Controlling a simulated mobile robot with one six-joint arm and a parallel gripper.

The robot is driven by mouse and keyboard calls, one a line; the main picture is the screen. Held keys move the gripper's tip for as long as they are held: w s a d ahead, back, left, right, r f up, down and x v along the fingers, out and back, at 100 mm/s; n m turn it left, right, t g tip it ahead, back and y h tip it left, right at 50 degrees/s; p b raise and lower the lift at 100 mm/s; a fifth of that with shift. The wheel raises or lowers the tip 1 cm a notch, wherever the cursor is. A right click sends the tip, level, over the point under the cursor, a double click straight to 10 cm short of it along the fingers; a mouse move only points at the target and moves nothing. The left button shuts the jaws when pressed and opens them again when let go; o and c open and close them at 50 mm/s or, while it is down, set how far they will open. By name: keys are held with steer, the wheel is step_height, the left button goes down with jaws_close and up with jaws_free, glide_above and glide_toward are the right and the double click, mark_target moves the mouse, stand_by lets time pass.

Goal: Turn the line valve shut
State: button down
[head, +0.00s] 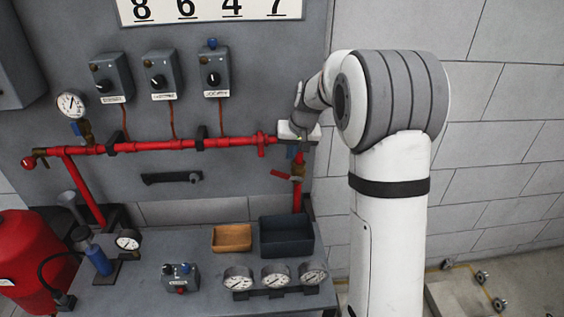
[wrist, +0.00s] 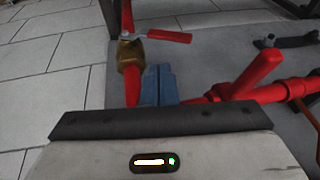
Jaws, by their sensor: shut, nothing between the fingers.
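A valve with a brass body (head: 297,170) and a red lever (head: 283,174) sits on the vertical red pipe at the right end of the line. The lever points left, across that pipe. In the wrist view, which is upside down, the brass body (wrist: 130,56) and lever (wrist: 170,36) show near the top. My gripper (head: 292,153) is shut and empty, just above the lever in the head view. Its blue fingers (wrist: 158,72) show side by side in the wrist view, beside the brass body in the picture. I cannot tell whether they touch it.
The horizontal red pipe (head: 160,145) runs left from the gripper, with a thick red piece (wrist: 250,75) on it close by. A black wall handle (head: 172,178) is on the panel. Below are a dark bin (head: 287,252), a brown tray (head: 232,248) and several gauges.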

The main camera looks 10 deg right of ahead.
mark_target(279, 172)
steer(key=f, duration=0.1)
steer(key=a+f, duration=0.1)
steer(key=f, duration=0.1)
steer(key=a+f+p, duration=0.1)
steer(key=f, duration=0.1)
steer(key=shift+w, duration=0.3)
steer(key=shift+a+f, duration=0.1)
steer(key=shift+a+f+b, duration=0.25)
steer(key=shift+a+b, duration=0.2)
steer(key=shift+b, duration=0.2)
